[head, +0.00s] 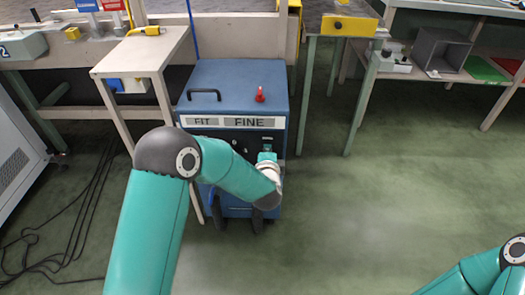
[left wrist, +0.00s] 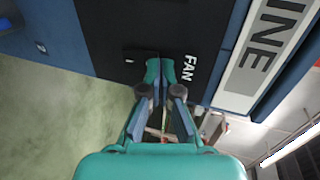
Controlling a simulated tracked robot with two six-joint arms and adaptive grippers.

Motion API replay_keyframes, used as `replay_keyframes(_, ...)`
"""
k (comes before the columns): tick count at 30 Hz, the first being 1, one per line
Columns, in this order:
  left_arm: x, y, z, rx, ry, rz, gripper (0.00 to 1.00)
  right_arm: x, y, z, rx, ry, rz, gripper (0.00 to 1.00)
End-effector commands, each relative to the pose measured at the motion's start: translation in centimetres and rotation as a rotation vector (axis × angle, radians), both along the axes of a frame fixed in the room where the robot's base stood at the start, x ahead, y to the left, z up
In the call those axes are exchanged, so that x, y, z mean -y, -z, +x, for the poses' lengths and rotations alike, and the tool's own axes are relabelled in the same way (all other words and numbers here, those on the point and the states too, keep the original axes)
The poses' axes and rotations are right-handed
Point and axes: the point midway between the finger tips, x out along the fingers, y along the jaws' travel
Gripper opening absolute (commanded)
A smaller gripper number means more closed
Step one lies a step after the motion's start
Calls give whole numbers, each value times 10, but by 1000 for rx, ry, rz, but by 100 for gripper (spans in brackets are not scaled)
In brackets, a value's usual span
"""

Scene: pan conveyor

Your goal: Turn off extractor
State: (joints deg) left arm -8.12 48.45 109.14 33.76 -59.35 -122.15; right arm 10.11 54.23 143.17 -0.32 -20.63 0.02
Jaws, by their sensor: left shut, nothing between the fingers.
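The extractor (head: 235,82) is a blue cabinet in the centre of the head view, with a white "FIT / FINE" strip across its dark front panel. In the left wrist view, its panel carries a black switch (left wrist: 138,57) with a small white mark beside the word "FAN". My left gripper (left wrist: 160,70) is shut and empty, its fingertips in front of the panel between the switch and the "FAN" lettering. Whether they touch is not clear. In the head view my left arm hides part of the panel. My right arm shows at the lower right, its gripper out of frame.
The extractor's top has a black handle (head: 204,94) and a red knob (head: 260,95). A pale side table (head: 143,55) stands at its left. Cables (head: 84,215) lie on the floor at the left. Green floor to the right is clear. A shelf bench stands at the back right.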

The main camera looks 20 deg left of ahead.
Motion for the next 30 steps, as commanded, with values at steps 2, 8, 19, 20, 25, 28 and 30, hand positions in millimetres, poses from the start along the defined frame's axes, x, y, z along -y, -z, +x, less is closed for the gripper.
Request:
replay_keyframes(2, 0, 0, 0, 0, 0, 0, 0, 0, 0, 0, 0, 0, 0, 40)
replay_keyframes(8, 3, -1, -3, -1, 2, 0, 0, 0, -2, 0, 0, 0, 0, 40)
replay_keyframes(19, 26, -18, -51, -1, 17, 0, 0, 0, -21, 0, 0, 0, 0, 40)
replay_keyframes(20, 28, -21, -57, -2, 17, 1, 0, 0, -22, 0, 0, 0, 0, 40)
replay_keyframes(25, 36, -35, -87, -1, 17, 0, 0, 0, -31, 0, 0, 0, 0, 40)
replay_keyframes(28, 40, -41, -100, -1, 17, 0, 0, 0, -34, 0, 0, 0, 0, 40)
replay_keyframes(30, 41, -43, -107, -2, 14, 1, 0, 0, -35, 0, 0, 0, 0, 40)
